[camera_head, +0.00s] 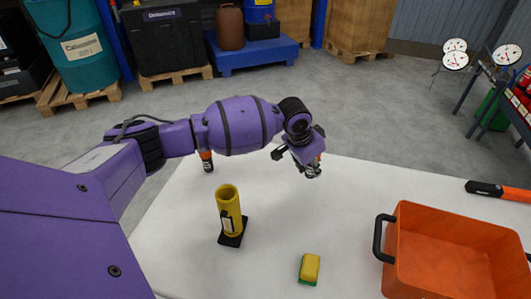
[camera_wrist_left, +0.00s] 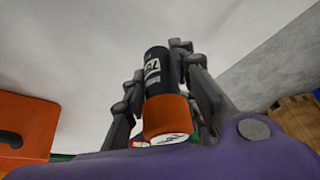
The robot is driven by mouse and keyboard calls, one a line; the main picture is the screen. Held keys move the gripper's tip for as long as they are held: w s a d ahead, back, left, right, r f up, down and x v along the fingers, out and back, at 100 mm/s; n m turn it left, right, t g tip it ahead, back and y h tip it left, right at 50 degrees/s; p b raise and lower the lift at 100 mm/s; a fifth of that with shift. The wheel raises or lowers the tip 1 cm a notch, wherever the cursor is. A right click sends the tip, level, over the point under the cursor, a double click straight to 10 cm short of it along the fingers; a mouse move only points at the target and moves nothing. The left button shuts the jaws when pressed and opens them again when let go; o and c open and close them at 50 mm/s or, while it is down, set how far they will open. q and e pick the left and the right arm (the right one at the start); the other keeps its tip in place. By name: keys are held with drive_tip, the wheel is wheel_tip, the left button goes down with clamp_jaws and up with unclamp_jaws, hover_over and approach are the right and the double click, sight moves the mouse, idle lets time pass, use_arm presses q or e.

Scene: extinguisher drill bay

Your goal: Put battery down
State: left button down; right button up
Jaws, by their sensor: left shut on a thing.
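My left gripper (camera_head: 297,162) is over the far part of the white table (camera_head: 180,262), its fingers pointing down. It is shut on a battery (camera_head: 314,170), which is black with an orange end. The left wrist view shows this battery (camera_wrist_left: 168,115) between the fingers, orange end toward the camera and black end away. I cannot tell whether its lower end touches the table. A second black and orange battery (camera_head: 207,162) stands upright at the table's far left, partly hidden behind my left arm. My right gripper is not in view.
A yellow tube (camera_head: 229,208) on a black base stands at left centre. A yellow and green sponge (camera_head: 309,268) lies at the front. An orange crate (camera_head: 455,225) with a black handle is at right, an orange and black tool (camera_head: 498,191) behind it. The table around the held battery is clear.

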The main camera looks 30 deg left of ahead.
sight(311, 172)
use_arm(q)
drive_tip(key=shift+w+f, duration=0.15)
drive_tip(key=shift+f, duration=1.25)
drive_tip(key=shift+d+f, duration=0.1)
drive_tip(key=shift+f, duration=0.05)
drive_tip(key=c, duration=1.3)
unclamp_jaws()
drive_tip(key=shift+c, duration=0.2)
drive_tip(key=p+v, duration=0.1)
drive_tip(key=v, duration=1.1)
